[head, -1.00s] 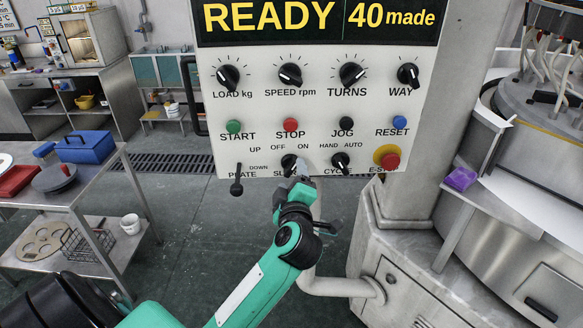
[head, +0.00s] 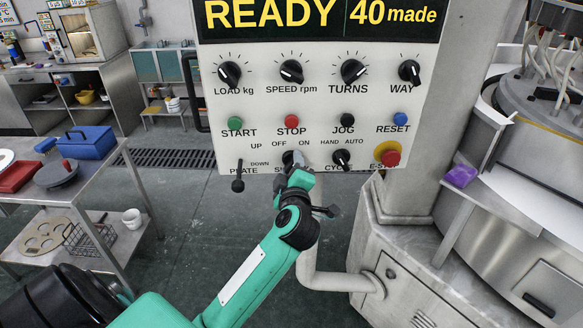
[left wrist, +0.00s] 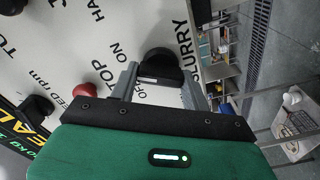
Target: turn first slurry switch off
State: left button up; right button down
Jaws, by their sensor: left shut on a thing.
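The slurry switch is a black rotary knob (head: 288,158) in the bottom row of the white control panel (head: 215,150), under the labels OFF and ON. My left gripper (head: 297,164) is at this knob, with the arm below it. The left wrist view shows the dark knob (left wrist: 160,64) between the two grey fingers of my left gripper (left wrist: 158,84), which is shut on it. The gripper hides part of the knob and its label in the head view, so its pointer is hard to read. My right gripper is not in view.
Close by are the plate lever (head: 238,178) on the left and the cycle knob (head: 341,158) on the right. The red emergency stop (head: 391,158) is further right. A stop button (head: 292,121) sits above. A bench with a blue box (head: 85,142) stands at left.

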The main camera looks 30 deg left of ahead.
pick_arm(q)
jog(key=shift+o, duration=0.2)
jog(key=shift+n+p, duration=0.8)
jog(key=shift+n, duration=0.3)
jog(key=n+p, duration=0.1)
jog(key=n, duration=0.1)
jog(key=shift+n, duration=0.3)
jog(key=shift+f+n+p, duration=0.2)
jog(key=shift+n+p, duration=0.5)
jog(key=shift+n, duration=2.8)
jog(key=o, duration=1)
jog(key=shift+c, duration=0.2)
